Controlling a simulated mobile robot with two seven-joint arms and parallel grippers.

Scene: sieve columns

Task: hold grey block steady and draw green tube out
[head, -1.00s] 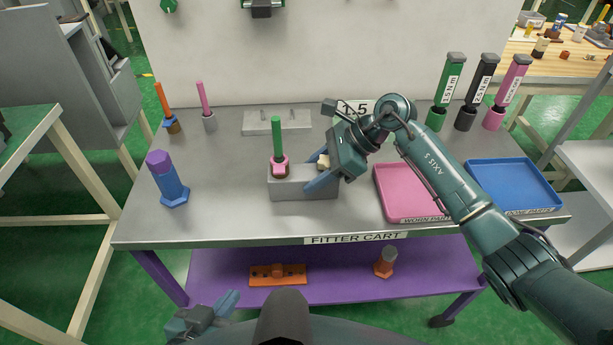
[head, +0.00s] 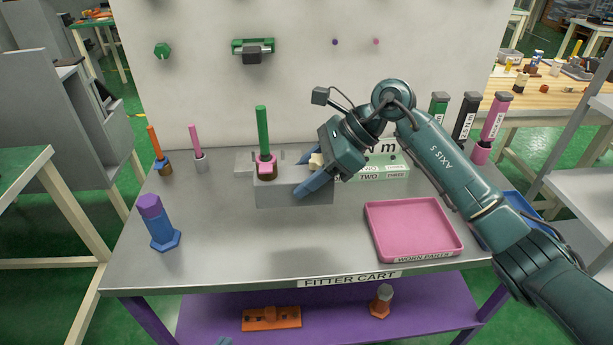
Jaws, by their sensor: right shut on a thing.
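The grey block (head: 280,195) is in the middle of the head view and appears raised above the cart top. The green tube (head: 263,130) stands upright at its left end, inside a pink collar (head: 265,166) with a brown part below. My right gripper (head: 309,183) is shut on the block's right part, with one blue finger across its front. The other finger is mostly hidden. A small cream piece (head: 316,160) shows beside the gripper. Only a tip of my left gripper (head: 223,341) shows at the bottom edge, away from the block; its jaws are out of sight.
A blue bolt-like piece with a purple top (head: 162,225) stands at left. An orange rod (head: 155,145) and a pink rod (head: 195,138) stand behind it. A pink tray (head: 415,230) lies at right. A grey plate (head: 243,160) is partly hidden behind the block. The front cart top is clear.

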